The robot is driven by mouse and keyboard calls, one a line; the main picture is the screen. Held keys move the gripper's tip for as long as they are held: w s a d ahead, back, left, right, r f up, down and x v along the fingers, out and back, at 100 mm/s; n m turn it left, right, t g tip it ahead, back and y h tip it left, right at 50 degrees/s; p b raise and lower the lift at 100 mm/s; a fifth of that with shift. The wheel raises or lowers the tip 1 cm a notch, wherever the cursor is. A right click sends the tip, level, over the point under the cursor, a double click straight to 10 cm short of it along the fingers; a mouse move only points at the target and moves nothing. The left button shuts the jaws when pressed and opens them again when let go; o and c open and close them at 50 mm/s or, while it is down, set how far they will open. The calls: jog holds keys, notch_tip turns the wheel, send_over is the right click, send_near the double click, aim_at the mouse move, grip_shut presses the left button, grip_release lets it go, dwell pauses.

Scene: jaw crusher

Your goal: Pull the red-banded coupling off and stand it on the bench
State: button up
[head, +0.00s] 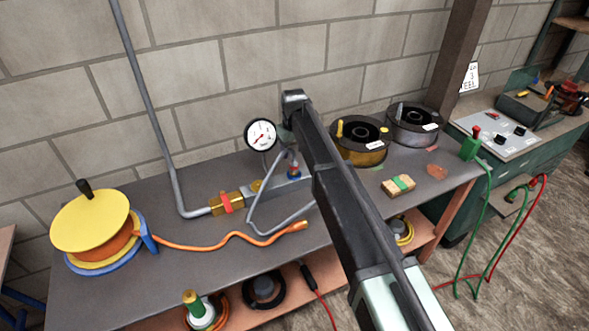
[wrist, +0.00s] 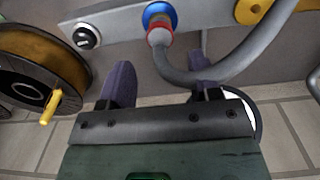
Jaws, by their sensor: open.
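The coupling with a red band (wrist: 159,38) sits against a blue ring (wrist: 159,14) on the grey manifold block (wrist: 118,24) in the wrist view. A grey hose (wrist: 190,78) curves away from it to the right. In the head view the coupling (head: 293,173) is small, low on the block at the back of the bench (head: 180,262). My gripper (wrist: 161,75) is open and empty in the wrist view. Its two purple fingers lie to either side of the coupling's line, with the coupling beyond them. In the head view my arm largely hides the gripper.
A pressure gauge (head: 261,134) stands close to the left of my gripper. A brass valve with a red handle (head: 227,202) is on the pipe to the left. Two wire spools (head: 358,153) stand to the right. The grey hose loops across the bench.

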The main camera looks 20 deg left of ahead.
aim_at(294, 164)
notch_tip(294, 164, down, 8)
jog(key=b, duration=0.7)
jog(key=shift+f+b, duration=0.2)
jog(key=shift+b, duration=0.1)
jog(key=shift+r, duration=0.1)
grip_shut()
jog(key=shift+r+p, duration=3.05)
jog(key=shift+p, duration=0.1)
jog(key=shift+f, duration=0.2)
